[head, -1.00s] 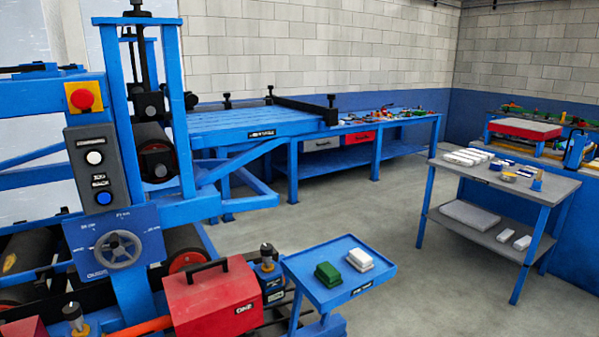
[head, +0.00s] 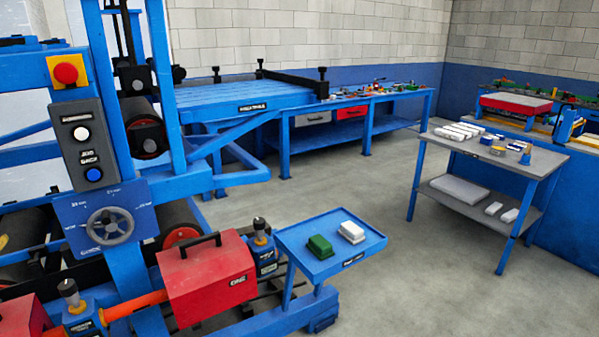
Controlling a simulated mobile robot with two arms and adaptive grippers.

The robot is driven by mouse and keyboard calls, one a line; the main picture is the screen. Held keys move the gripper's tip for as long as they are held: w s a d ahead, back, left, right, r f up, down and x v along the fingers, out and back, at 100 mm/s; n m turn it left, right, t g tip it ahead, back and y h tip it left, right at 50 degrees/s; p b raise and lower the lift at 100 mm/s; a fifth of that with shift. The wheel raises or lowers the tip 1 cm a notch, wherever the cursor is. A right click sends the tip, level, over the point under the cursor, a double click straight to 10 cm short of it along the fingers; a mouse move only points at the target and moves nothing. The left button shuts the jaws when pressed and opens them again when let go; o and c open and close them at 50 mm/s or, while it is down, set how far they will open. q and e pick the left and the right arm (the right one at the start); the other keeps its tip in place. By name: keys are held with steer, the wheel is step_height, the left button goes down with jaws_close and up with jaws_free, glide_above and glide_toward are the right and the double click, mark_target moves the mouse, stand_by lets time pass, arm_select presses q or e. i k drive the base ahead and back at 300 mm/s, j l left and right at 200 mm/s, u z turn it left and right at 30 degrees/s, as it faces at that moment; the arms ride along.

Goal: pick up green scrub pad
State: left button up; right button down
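The green scrub pad (head: 319,247) lies on a small blue tray (head: 318,271) in the lower middle of the head view. A white pad (head: 352,232) lies just to its right on the same tray, a little apart from it. Neither of my grippers shows in the head view.
A red toolbox-like case (head: 208,278) stands left of the tray, beside the blue roller machine (head: 160,110). A grey-topped cart (head: 540,163) with several white blocks stands at the right. A long blue workbench (head: 230,95) is behind. Open floor (head: 420,280) lies right of the tray.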

mark_target(321, 247)
steer(key=u, duration=1.15)
steer(key=z, duration=1.35)
steer(key=i+l+u, duration=0.15)
steer(key=u, duration=0.2)
steer(key=i+l+u, duration=0.15)
steer(key=u, duration=0.15)
steer(key=i+l+u, duration=0.15)
steer(key=l+u, duration=0.2)
steer(key=j, duration=0.1)
